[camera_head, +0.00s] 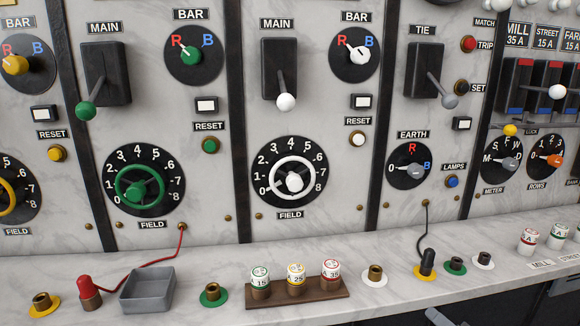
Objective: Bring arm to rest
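Neither of my grippers shows clearly in the head view. A small pale and dark part (440,317) at the bottom edge, below the ledge, may belong to my arm, but no fingertips can be made out. No gripper is touching anything on the panel or the ledge.
A marble switch panel (230,60) carries levers, dials and a green field wheel (140,188). On its ledge (380,300) stand a grey tray (147,290), a wooden fuse rack (320,296), a red plug (88,290), a black plug (427,263) and several sockets.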

